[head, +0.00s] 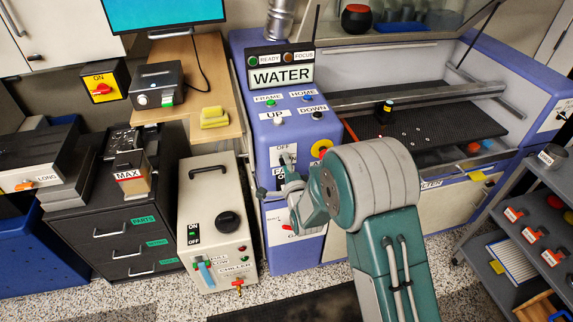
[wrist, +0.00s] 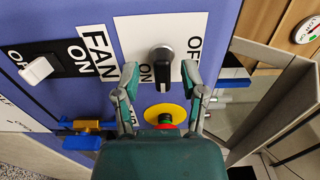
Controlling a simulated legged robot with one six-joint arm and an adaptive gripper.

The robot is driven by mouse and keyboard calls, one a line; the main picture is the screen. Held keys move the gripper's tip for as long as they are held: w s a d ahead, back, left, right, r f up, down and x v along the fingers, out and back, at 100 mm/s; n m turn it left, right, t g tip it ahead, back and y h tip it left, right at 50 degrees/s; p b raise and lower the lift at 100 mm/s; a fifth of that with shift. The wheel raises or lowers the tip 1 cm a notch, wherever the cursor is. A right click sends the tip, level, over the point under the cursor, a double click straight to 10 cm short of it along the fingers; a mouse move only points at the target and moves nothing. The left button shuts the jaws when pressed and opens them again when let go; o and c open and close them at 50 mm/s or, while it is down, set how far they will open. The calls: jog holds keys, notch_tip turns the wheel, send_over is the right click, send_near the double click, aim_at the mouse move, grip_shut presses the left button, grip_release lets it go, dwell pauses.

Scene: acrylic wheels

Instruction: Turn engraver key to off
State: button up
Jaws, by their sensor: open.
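The engraver key (wrist: 163,72) is a dark key-like handle with a grey round top on a white plate. In the wrist view the plate reads ON at the key's left and OFF at its right. I cannot tell for certain which label the key points to. My gripper (wrist: 160,76) is open, with one finger on each side of the key and visible gaps between. In the head view my gripper (head: 283,187) is in front of the blue engraver's control panel (head: 266,135), and the OFF label (head: 282,148) shows above it.
A red stop button (wrist: 166,119) on a yellow disc sits just below the key in the wrist view. A white fan switch (wrist: 37,69) is at the left, and a blue-and-brass valve (wrist: 88,127) is lower left. A cream chiller box (head: 212,225) stands left of the engraver.

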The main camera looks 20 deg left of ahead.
grip_shut()
jog(key=n, duration=0.4)
jog(key=shift+f+n, duration=0.15)
jog(key=shift+n, duration=0.15)
jog(key=shift+s, duration=0.1)
jog(key=n, duration=0.4)
jog(key=shift+f+n, duration=0.1)
jog(key=shift+n, duration=0.2)
